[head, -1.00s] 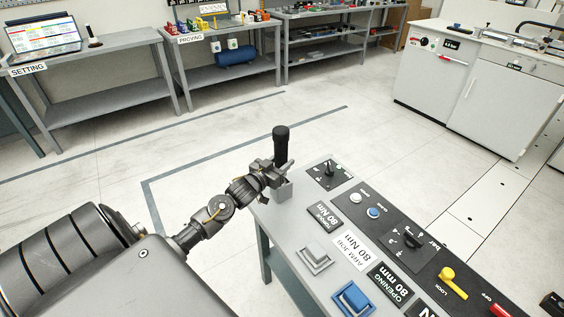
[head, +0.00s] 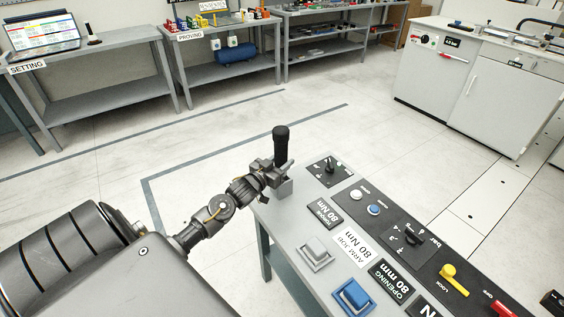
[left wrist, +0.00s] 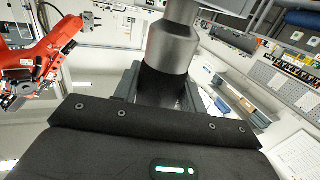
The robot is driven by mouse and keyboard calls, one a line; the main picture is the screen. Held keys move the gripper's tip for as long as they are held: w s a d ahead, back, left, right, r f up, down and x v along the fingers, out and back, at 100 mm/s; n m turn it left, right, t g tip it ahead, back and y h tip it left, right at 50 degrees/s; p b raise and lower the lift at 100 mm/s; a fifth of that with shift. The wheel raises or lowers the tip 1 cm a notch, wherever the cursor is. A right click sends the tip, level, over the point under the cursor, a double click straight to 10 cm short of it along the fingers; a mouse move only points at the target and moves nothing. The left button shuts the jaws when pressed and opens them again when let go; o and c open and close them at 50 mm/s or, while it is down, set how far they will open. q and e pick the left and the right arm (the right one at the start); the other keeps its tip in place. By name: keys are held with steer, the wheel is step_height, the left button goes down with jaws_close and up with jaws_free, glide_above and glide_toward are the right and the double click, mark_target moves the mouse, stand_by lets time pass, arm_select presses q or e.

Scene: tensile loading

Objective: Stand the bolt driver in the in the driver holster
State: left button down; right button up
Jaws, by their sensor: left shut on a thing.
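The bolt driver (head: 281,147) shows in the head view as an upright black handle above my left gripper (head: 280,168). A small grey block, seemingly the driver holster (head: 285,189), is directly below the gripper. The driver's lower end is hidden, so I cannot tell how far it sits in the holster. In the left wrist view the driver (left wrist: 172,48) is a grey and black cylinder beyond the dark gripper body. My right gripper is not seen.
The grey bench (head: 283,241) carries a black control panel with knobs, buttons and a yellow lever (head: 453,278). A blue button (head: 353,296) is near its front edge. Shelved tables stand at the back and white cabinets at the right. Open floor lies between.

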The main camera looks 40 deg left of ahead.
arm_select(q)
steer(key=shift+r, duration=0.15)
steer(key=c, duration=0.8)
jaws_free()
steer(key=shift+o, duration=0.3)
steer(key=shift+f, duration=0.25)
steer(key=s+b, duration=0.1)
steer(key=s, duration=1)
steer(key=shift+r+b, duration=0.35)
steer(key=shift+d, duration=0.15)
